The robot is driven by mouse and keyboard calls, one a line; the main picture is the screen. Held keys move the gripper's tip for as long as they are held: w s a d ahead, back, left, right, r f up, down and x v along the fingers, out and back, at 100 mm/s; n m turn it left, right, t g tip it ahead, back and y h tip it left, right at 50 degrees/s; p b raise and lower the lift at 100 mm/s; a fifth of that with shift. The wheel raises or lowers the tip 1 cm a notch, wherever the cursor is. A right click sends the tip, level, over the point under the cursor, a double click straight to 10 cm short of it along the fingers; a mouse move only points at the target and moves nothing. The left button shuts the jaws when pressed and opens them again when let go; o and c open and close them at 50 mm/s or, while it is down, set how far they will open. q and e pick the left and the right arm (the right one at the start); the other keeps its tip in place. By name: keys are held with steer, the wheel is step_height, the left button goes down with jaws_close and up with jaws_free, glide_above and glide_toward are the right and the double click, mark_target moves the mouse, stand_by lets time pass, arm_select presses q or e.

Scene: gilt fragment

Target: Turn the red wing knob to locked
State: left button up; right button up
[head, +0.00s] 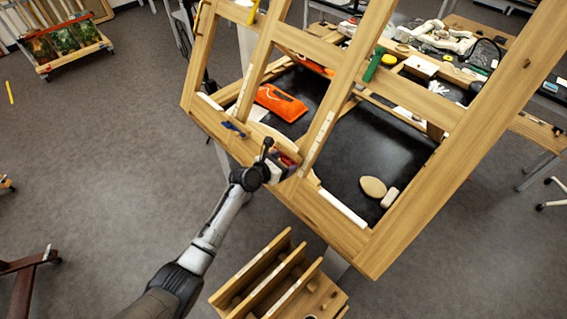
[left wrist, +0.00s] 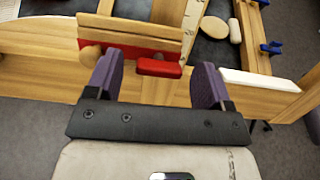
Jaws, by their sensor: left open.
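The red wing knob (left wrist: 159,67) shows in the left wrist view as a short red bar in front of a wooden rail. It lies between the two purple fingers of my left gripper (left wrist: 156,82), with a gap on each side. In the head view my left gripper (head: 283,166) is at the lower rail of the wooden frame (head: 330,222) and mostly hides the knob. My left gripper is open. My right gripper is in neither view.
A wooden block with a red lower edge (left wrist: 130,38) sits just behind the knob. A blue wing knob (head: 232,128) is on the rail to the left. A wooden slotted rack (head: 262,272) stands below.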

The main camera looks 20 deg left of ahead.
arm_select(q)
steer(key=shift+w, duration=0.15)
steer(key=shift+c, duration=0.2)
steer(key=c, duration=0.9)
